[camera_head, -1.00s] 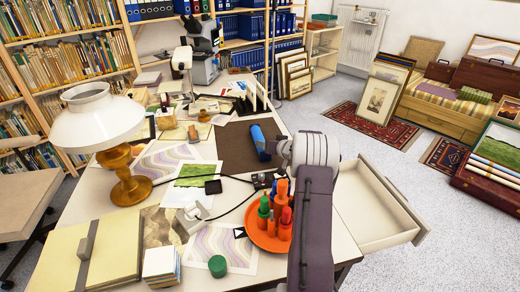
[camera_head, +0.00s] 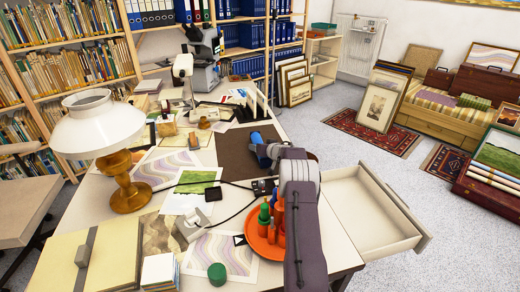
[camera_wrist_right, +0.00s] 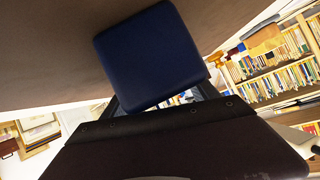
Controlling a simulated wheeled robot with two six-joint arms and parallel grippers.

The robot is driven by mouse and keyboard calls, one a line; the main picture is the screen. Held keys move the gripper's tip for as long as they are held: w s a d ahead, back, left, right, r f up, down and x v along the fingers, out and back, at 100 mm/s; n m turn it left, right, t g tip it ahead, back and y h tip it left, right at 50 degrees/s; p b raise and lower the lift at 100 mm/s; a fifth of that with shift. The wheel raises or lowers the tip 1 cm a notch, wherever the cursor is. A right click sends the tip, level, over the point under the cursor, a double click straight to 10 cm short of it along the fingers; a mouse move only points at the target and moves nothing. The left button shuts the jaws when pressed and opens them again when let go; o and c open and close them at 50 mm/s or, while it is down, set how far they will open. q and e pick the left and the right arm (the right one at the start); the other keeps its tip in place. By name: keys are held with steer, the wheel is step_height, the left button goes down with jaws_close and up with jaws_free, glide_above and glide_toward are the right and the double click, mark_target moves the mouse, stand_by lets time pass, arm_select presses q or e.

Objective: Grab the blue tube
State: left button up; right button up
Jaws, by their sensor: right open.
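The blue tube (camera_head: 257,138) lies on a dark brown mat (camera_head: 236,150) on the desk. In the head view its near end is partly hidden by my right gripper (camera_head: 268,154). In the right wrist view a dark blue block-like shape, seemingly the tube (camera_wrist_right: 150,55), is close up ahead of my right gripper (camera_wrist_right: 158,103). The dark gripper body fills the bottom of that view. The right gripper is open, right at the tube's near end. I cannot tell whether its fingers touch the tube. My left gripper is not in view.
An orange tray (camera_head: 262,247) with several small bottles stands beside my right arm. A white lamp (camera_head: 100,125) stands at the left. A drawer (camera_head: 370,210) is pulled out at the right. Black cables (camera_head: 235,212) cross the desk near a small adapter (camera_head: 213,194).

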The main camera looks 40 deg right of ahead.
steer(key=shift+c, duration=0.3)
jaws_close()
step_height(320, 180, up, 10)
steer(key=p, duration=0.7)
